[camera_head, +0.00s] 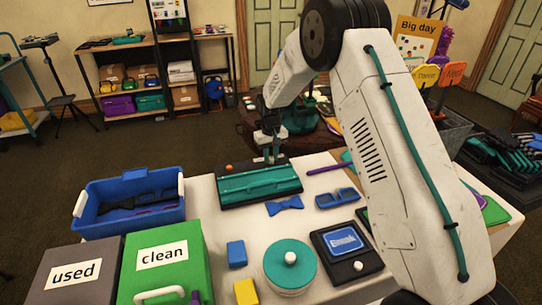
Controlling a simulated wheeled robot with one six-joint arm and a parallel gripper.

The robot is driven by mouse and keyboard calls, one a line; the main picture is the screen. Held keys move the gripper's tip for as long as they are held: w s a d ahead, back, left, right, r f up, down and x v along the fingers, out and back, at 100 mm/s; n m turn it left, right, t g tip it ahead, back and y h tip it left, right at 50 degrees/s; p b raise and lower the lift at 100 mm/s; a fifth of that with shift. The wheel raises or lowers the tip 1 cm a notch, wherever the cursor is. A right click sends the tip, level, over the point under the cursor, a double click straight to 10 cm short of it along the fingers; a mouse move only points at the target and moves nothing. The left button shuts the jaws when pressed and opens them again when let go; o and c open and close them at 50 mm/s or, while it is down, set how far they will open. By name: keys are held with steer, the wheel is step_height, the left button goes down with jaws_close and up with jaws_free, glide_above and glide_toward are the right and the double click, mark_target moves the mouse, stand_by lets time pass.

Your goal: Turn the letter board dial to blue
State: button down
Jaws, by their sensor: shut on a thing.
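The dark board with a ridged teal panel (259,184), which I take to be the letter board, lies at the back of the white table. A small orange knob (228,168) sits at its back left corner. My gripper (268,150) points down at the middle of the board's back edge, shut on a small part there that I take to be the dial. The fingers hide most of it, so its setting cannot be read. A little white shows beside the fingertips.
A bow tie (284,205), a round teal-lidded tin (290,262) and a blue-screened device (342,240) lie nearer. My arm covers the right side.

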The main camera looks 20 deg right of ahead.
mark_target(271, 157)
steer(key=m, duration=0.3)
steer(key=shift+m, duration=0.3)
steer(key=shift+r+m, duration=0.1)
steer(key=shift+m, duration=1.8)
steer(key=shift+w, duration=0.1)
steer(key=c, duration=1.2)
jaws_free()
steer(key=shift+c, duration=0.2)
step_height(271, 157, up, 8)
steer(key=shift+d+f, duration=0.1)
steer(key=shift+f, duration=0.05)
